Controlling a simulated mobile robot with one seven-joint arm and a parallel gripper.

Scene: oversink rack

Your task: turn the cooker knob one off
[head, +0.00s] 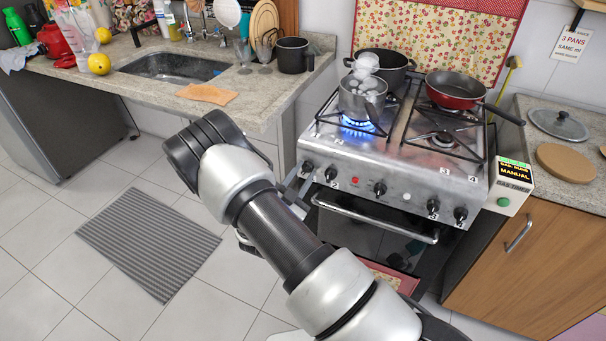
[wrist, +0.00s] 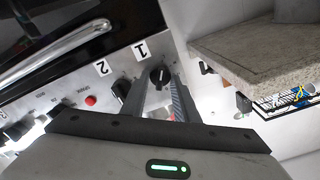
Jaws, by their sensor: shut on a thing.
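Cooker knob one (wrist: 159,76) is a black knob beside the label "1" on the steel front panel, seen in the wrist view. My gripper (wrist: 161,82) has its two grey fingers on either side of this knob and is shut on it. In the head view, knob one (head: 307,166) is at the left end of the cooker (head: 405,165), with my gripper (head: 301,181) at it, partly hidden by my arm. A blue flame (head: 358,124) burns at the front left burner under a steel pot (head: 361,97).
Knob two (wrist: 121,90) is close beside my gripper. The oven handle (head: 375,222) runs below the panel. A dark pot (head: 382,62) and a red pan (head: 454,90) stand on the cooker. The stone counter (wrist: 250,50) is close on the right in the wrist view.

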